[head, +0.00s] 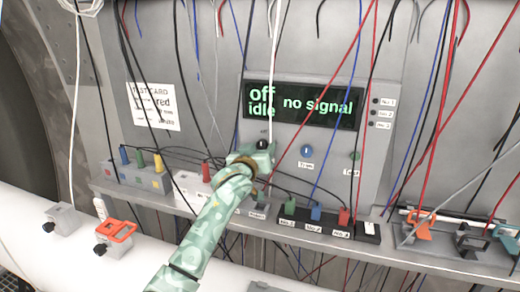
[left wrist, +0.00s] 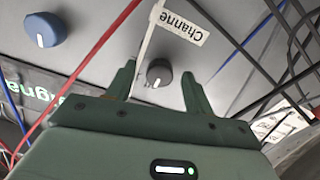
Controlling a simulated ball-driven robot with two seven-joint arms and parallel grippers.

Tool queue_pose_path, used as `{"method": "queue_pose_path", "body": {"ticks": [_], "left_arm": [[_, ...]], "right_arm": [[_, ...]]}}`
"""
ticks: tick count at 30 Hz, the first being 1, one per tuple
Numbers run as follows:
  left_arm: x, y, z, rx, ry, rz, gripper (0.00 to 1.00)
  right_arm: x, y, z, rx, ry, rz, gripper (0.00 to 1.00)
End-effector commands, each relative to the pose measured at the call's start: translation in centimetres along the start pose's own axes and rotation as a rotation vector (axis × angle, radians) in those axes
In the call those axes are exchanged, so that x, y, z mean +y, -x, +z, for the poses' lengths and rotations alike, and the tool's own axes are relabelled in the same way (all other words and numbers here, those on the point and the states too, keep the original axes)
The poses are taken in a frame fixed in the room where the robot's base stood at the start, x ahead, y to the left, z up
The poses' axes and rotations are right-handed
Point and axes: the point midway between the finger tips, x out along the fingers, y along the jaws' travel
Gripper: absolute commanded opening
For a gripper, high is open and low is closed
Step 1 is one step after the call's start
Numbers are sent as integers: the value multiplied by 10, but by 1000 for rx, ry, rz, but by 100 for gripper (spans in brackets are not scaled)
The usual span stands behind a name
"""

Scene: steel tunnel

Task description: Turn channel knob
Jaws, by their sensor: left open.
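The channel knob (left wrist: 159,73) is small, round and dark grey with a white pointer mark. In the left wrist view it sits beside a white label (left wrist: 181,22) that reads "Channe", the rest cut off. My left gripper (left wrist: 158,68) is open, with one green finger on each side of the knob and visible gaps. In the head view the dark knob (head: 262,144) shows at the tip of my left gripper (head: 261,151), partly hidden by it. The display (head: 303,104) reads "off", "idle" and "no signal". My right gripper is not in view.
Many loose wires hang in front of the panel, including a red one (head: 338,75). Below is a shelf with coloured plugs (head: 316,213). An orange-topped box (head: 116,233) stands lower left.

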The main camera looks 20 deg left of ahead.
Motion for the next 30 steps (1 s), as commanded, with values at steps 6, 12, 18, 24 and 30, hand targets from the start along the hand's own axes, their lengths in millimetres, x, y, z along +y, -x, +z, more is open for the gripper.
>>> {"method": "queue_pose_path", "body": {"ticks": [6, 12, 18, 24, 30], "left_arm": [[0, -5, 0, 1, 0, 0, 52], [0, -5, 0, 1, 0, 0, 36], [0, -4, 0, 0, 0, 0, 7], [0, -4, -1, 0, -19, 0, 7], [0, -5, -2, -1, -100, -1, 8]], "right_arm": [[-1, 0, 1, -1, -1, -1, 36], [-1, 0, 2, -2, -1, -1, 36], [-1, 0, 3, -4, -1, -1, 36], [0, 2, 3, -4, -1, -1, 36], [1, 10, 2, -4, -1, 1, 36]]}}
